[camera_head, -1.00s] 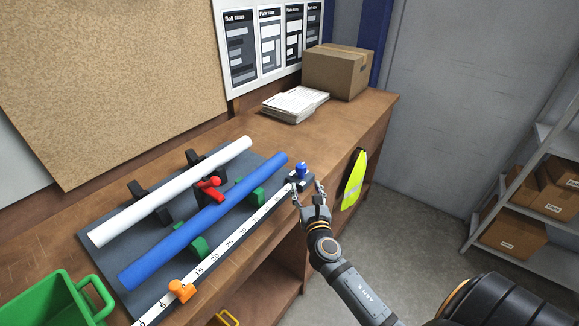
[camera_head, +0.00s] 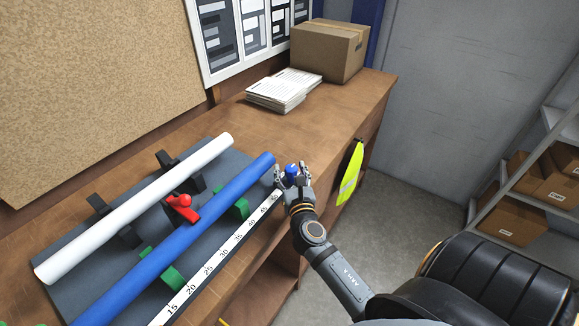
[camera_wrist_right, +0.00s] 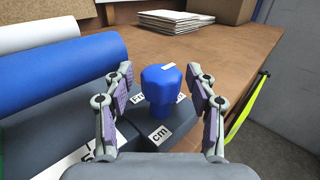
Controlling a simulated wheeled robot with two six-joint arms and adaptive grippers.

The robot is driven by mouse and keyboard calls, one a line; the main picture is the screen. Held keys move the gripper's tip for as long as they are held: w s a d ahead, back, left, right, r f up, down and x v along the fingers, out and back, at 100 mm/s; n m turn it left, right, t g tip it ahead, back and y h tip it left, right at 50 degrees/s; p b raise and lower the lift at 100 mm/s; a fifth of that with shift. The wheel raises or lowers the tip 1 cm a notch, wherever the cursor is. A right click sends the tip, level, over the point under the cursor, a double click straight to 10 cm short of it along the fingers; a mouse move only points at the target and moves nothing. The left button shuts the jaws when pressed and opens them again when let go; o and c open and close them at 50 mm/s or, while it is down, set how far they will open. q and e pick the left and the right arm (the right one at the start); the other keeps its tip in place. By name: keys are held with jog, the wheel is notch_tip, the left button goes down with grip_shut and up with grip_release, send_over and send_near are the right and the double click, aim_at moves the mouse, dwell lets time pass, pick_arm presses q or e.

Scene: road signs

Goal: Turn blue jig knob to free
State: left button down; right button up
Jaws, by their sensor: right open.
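The blue jig knob (camera_head: 291,170) sits at the far right end of the ruled jig (camera_head: 228,248). In the right wrist view the knob (camera_wrist_right: 160,86) stands upright on a dark block (camera_wrist_right: 178,122) with "cm" labels, and a white mark shows on its top. My right gripper (camera_head: 292,175) is open around the knob. In the wrist view the fingers of that gripper (camera_wrist_right: 162,88) stand on either side of it, with gaps on both sides. My left gripper is out of view.
A blue tube (camera_head: 180,235) and a white tube (camera_head: 135,205) lie on holders to the left, with a red clamp handle (camera_head: 181,205) between them. Papers (camera_head: 283,90) and a cardboard box (camera_head: 329,50) stand farther back. A yellow vest (camera_head: 350,173) hangs at the bench edge.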

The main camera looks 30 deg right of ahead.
jog(key=shift+s, duration=0.1)
jog(key=shift+c, duration=1.9)
jog(key=c, duration=0.8)
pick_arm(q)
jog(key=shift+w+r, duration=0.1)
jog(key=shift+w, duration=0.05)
